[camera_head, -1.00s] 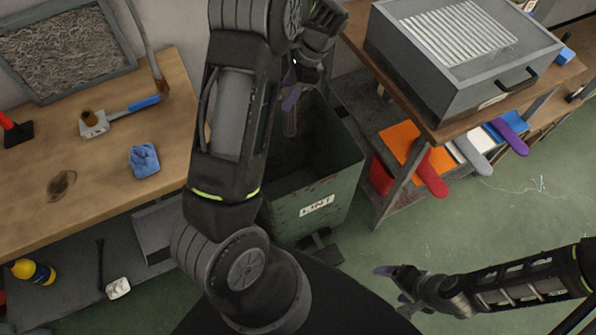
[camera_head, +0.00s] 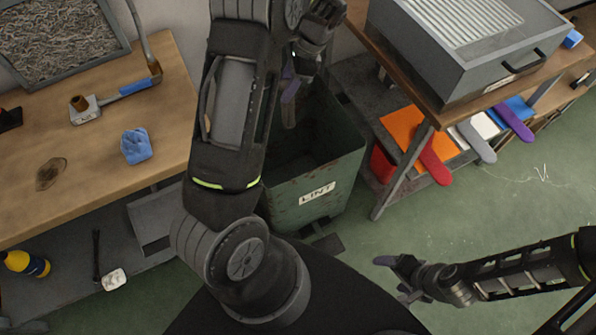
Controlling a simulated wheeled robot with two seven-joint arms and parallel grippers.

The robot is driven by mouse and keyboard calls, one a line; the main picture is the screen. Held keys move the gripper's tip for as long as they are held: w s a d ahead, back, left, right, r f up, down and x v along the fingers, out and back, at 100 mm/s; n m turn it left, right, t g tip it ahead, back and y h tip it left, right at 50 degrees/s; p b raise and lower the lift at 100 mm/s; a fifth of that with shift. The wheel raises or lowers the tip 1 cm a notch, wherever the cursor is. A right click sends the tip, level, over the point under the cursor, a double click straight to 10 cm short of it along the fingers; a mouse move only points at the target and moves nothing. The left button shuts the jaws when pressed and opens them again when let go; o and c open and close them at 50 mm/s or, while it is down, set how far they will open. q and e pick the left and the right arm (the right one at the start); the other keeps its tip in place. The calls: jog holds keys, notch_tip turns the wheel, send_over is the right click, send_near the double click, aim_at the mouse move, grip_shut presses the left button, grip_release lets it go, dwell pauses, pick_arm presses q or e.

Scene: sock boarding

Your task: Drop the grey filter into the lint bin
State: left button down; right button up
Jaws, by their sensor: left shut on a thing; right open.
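The lint bin (camera_head: 318,208), a worn green box labelled LINT, stands on the floor at the centre, its open top partly covered by my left arm. My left gripper (camera_head: 289,92) is over the bin's mouth, towards its back left, shut on a thin grey-brown piece (camera_head: 289,116) that hangs below the fingers. This seems to be the grey filter, seen nearly edge-on; its full shape is hidden. My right gripper (camera_head: 394,279) is open and empty, low over the floor at the right.
A wooden bench (camera_head: 100,190) at left bears a framed lint-filled screen (camera_head: 62,42), a blue-handled tool (camera_head: 132,88) and a blue crumpled cloth (camera_head: 136,146). A rack at right carries a grey metal box (camera_head: 455,75) above coloured socks (camera_head: 434,163). Green floor is clear at right.

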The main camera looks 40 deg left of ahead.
pick_arm(q)
jog(key=shift+f+b, duration=0.45)
jog(key=shift+f, duration=0.5)
jog(key=c, duration=0.8)
grip_release()
jog(key=shift+c, duration=0.2)
jog(key=v, duration=0.8)
jog(key=shift+s, duration=0.1)
